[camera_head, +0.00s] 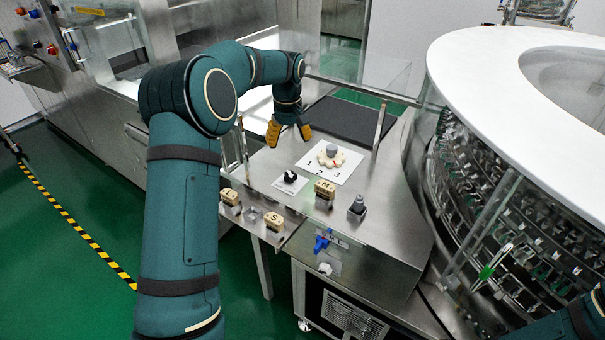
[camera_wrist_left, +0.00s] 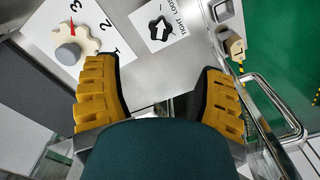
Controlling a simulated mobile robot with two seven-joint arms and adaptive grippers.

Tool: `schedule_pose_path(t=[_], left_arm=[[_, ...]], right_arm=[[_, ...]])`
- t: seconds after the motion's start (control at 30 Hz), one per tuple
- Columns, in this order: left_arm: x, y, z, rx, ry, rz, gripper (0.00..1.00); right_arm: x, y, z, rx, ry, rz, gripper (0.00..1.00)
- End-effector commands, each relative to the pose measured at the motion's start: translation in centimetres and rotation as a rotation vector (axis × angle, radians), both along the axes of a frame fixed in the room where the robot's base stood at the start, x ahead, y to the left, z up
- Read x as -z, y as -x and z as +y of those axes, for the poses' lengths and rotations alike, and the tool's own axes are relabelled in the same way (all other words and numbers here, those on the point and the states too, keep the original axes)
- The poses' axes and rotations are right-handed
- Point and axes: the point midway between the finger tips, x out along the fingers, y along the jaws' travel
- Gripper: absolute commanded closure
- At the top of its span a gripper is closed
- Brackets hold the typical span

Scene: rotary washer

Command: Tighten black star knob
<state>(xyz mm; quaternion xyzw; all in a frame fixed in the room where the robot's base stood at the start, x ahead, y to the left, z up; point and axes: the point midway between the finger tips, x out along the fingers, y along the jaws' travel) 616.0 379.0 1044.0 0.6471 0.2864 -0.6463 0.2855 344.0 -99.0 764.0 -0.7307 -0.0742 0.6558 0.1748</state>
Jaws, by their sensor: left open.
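The black star knob (camera_head: 290,177) sits on a small white label on the steel worktop. In the left wrist view the black star knob (camera_wrist_left: 158,30) shows from above, beside the printed words TIGHT and LOOSE. My left gripper (camera_head: 289,134) is open and empty, with its yellow fingers spread above the worktop, behind the knob and apart from it. In the left wrist view the knob lies ahead of the gap between the fingertips (camera_wrist_left: 160,66). My right gripper is out of view.
A cream dial (camera_head: 331,157) with a grey centre stands on a numbered white plate. Tan lettered blocks (camera_head: 325,188), a grey knob (camera_head: 357,206) and a blue valve (camera_head: 321,243) are nearby. A round white-topped machine (camera_head: 470,60) stands at the right.

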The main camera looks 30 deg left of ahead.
Motion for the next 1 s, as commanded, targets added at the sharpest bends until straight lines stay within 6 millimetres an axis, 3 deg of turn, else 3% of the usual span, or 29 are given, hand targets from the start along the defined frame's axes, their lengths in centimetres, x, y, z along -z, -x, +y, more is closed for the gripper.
schedule_pose_path(t=[0.4, 0.6, 0.8, 1.0], left_arm=[[8.2, 0.1, -0.1, 0.002, 0.003, 0.004, 0.3], [11.3, 0.0, -0.1, 0.004, 0.002, 0.002, 0.3], [12.7, 0.0, -0.1, 0.003, 0.002, 0.001, 0.3], [13.0, 0.0, -0.1, 0.003, 0.002, -0.001, 0.3]], right_arm=[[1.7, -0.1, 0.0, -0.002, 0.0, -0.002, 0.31], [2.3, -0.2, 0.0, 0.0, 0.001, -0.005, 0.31], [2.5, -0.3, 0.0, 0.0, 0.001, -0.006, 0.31], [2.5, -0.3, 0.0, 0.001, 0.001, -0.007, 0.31]])
